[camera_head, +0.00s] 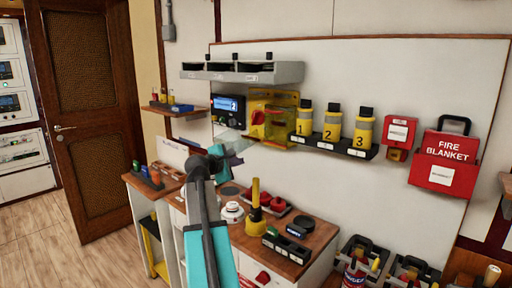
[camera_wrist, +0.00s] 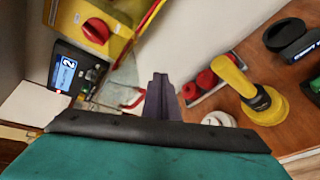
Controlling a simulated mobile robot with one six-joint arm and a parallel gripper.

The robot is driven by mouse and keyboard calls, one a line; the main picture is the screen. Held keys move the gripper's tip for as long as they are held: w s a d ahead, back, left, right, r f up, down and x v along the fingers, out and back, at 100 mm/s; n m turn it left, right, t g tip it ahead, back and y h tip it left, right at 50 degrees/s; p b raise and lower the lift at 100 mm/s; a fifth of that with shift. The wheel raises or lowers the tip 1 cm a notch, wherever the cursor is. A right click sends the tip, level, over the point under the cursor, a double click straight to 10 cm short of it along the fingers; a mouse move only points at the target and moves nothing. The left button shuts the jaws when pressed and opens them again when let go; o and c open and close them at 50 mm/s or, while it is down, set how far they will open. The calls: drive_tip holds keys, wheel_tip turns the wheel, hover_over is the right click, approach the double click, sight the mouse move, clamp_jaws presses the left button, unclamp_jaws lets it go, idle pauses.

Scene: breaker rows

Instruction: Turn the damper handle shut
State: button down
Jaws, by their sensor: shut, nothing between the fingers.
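A yellow wall box (camera_head: 262,97) with a red knob (camera_head: 258,117) is mounted right of a blue-lit display. In the wrist view the red knob (camera_wrist: 96,30) shows on the yellow box at upper left. A yellow lever (camera_head: 256,193) stands upright on a round yellow base on the bench; it also shows in the wrist view (camera_wrist: 237,78). I cannot tell which of these is the damper handle. My gripper (camera_head: 231,150) is shut and empty, in front of the wall below the display. Its closed fingers (camera_wrist: 160,88) appear apart from the knob and the lever.
A display unit (camera_head: 228,106) hangs left of the yellow box. Numbered yellow canisters (camera_head: 332,124) stand on a black shelf to the right. Red round items (camera_head: 278,205) and a white round item (camera_head: 231,212) crowd the wooden bench. Open floor (camera_head: 45,230) lies at left.

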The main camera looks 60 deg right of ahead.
drive_tip(key=w+a+f+m+t+y, duration=0.1)
drive_tip(key=w+a+f+t+y, duration=0.15)
drive_tip(key=w+a+f, duration=0.85)
drive_tip(key=w+a+f+m+t+y, duration=0.1)
drive_tip(key=w+a+f+y, duration=0.4)
drive_tip(key=a+f, duration=0.85)
drive_tip(key=w+a+f+m+g+y, duration=0.1)
drive_tip(key=a+f+y, duration=0.1)
drive_tip(key=a+f, duration=0.95)
drive_tip(key=w+a+f+y, duration=0.2)
drive_tip(key=a+f, duration=0.6)
drive_tip(key=a, duration=0.6)
drive_tip(key=s+a+f+m+g+y, duration=0.1)
drive_tip(key=s+a+f, duration=0.5)
drive_tip(key=a, duration=0.3)
drive_tip(key=s+a+f+m+g+y, duration=0.1)
drive_tip(key=s+a+f+g+y, duration=0.1)
drive_tip(key=s+a+f, duration=0.45)
drive_tip(key=s+a+f+g, duration=0.1)
drive_tip(key=s+f+g, duration=0.1)
drive_tip(key=s+f, duration=0.5)
drive_tip(key=s+a+f+g, duration=0.2)
drive_tip(key=s+f, duration=0.6)
drive_tip(key=s, duration=0.6)
drive_tip(key=shift+s+a+f+g, duration=0.2)
drive_tip(key=shift+s+a+g, duration=0.1)
drive_tip(key=shift+g, duration=0.15)
